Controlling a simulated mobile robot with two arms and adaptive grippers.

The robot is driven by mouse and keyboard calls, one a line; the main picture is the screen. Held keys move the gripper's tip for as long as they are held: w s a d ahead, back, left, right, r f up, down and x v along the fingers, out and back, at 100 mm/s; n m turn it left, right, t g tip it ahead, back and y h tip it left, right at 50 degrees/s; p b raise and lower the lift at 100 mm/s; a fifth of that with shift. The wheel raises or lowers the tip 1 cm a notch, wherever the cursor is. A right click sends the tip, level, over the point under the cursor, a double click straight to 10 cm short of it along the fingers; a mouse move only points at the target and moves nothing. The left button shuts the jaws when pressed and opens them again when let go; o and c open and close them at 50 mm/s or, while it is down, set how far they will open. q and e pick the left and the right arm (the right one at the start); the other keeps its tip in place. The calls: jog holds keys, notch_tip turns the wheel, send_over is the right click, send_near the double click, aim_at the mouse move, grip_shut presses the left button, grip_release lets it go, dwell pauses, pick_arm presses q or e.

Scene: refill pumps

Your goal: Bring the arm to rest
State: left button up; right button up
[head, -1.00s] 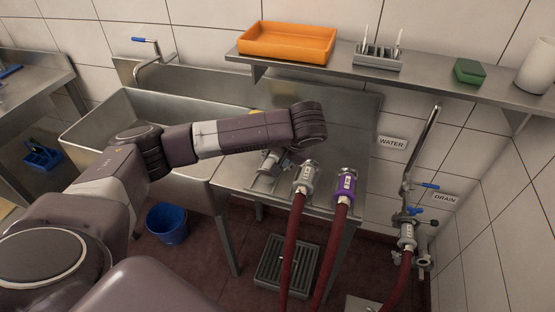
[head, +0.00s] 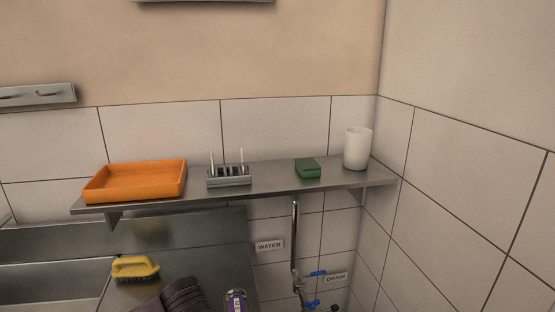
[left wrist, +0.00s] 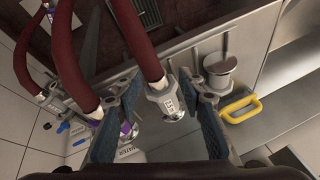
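My left gripper (left wrist: 158,100) shows in the left wrist view with its two blue-padded fingers spread wide apart. A dark red hose (left wrist: 138,40) with a grey metal coupling (left wrist: 170,103) appears in the gap between the fingers, and neither finger visibly closes on it. In the head view only a dark part of my left arm (head: 184,296) shows at the bottom edge; its gripper is out of that frame. My right gripper is in neither view.
A steel shelf (head: 275,187) holds an orange tray (head: 135,181), a grey rack (head: 229,176), a green block (head: 308,168) and a white cup (head: 358,148). A yellow brush (head: 135,268) lies below. A tap pipe (head: 295,240) rises between the WATER and DRAIN signs.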

pick_arm(q)
jog(key=s+d+f+m+h, duration=0.2)
jog(key=s+d+f+h, duration=0.3)
jog(key=s+d, duration=0.6)
jog(key=s+a+f+n+y, duration=0.1)
jog(key=s+a+f, duration=0.1)
jog(key=s+a, duration=0.35)
jog(key=s+a+f+y, duration=0.1)
jog(key=s+a+f, duration=0.15)
jog(key=s, duration=0.65)
notch_tip(320, 180, down, 27)
jog(key=s+g, duration=0.2)
jog(key=s, duration=0.1)
jog(key=s+a+f, duration=0.1)
jog(key=s+f, duration=0.7)
jog(key=s+a+f+g+b, duration=0.1)
jog(key=s+a+f, duration=0.1)
jog(key=s+f, duration=0.5)
jog(key=shift+s+a+f, duration=0.3)
jog(key=shift+s+f, duration=0.05)
jog(key=shift+s, duration=0.2)
